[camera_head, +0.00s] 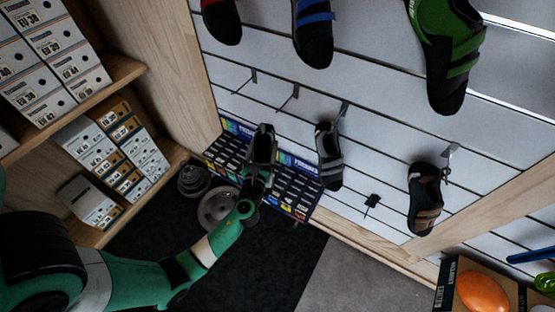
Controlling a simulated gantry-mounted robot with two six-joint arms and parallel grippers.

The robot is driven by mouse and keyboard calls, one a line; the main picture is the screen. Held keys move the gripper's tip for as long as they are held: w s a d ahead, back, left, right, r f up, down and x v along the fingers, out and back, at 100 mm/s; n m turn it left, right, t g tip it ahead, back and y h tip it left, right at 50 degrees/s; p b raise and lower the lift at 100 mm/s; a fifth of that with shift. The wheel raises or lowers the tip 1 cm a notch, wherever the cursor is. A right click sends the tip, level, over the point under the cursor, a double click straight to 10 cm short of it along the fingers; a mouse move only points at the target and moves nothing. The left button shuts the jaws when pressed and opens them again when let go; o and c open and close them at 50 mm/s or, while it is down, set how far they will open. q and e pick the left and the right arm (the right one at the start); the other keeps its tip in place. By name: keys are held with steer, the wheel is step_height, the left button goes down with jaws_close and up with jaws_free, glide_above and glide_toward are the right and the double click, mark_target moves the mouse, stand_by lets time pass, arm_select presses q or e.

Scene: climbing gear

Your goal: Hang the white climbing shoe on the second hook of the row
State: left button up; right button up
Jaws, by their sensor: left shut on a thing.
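My left gripper (257,176) is at the end of the green arm that comes in from the lower left. It is shut on a small grey-and-black shape (263,146), which seems to be the white climbing shoe, though dark and hard to make out. It is in front of the slatted wall (230,97), below the hooks. In the upper row, a first hook (247,77) and a second hook (289,97) are bare. A black shoe with pale straps (329,158) hangs to the right, at another hook (343,111). My right gripper is not in view.
A brown-and-black shoe (425,200) hangs further right. A green shoe (444,55) and a blue-strapped shoe (313,35) hang above. A bare lower hook (372,201) sticks out. A display of small packs (292,190) stands behind the gripper. Shoe boxes (120,150) fill shelves at left.

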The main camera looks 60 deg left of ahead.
arm_select(q)
steer(key=shift+a, duration=0.1)
steer(key=shift+w+a+f+b, duration=0.1)
steer(key=shift+w+a+b, duration=0.45)
steer(key=shift+w, duration=0.4)
steer(key=shift+w+a+f+b, duration=0.1)
steer(key=shift+w+a+b, duration=0.25)
steer(key=shift+w+a, duration=0.4)
steer(key=w+a+f+b, duration=0.1)
steer(key=w+a+b, duration=0.3)
steer(key=w+b, duration=0.2)
steer(key=shift+w+a+f, duration=0.2)
steer(key=shift+w+a, duration=0.15)
steer(key=shift+w, duration=0.65)
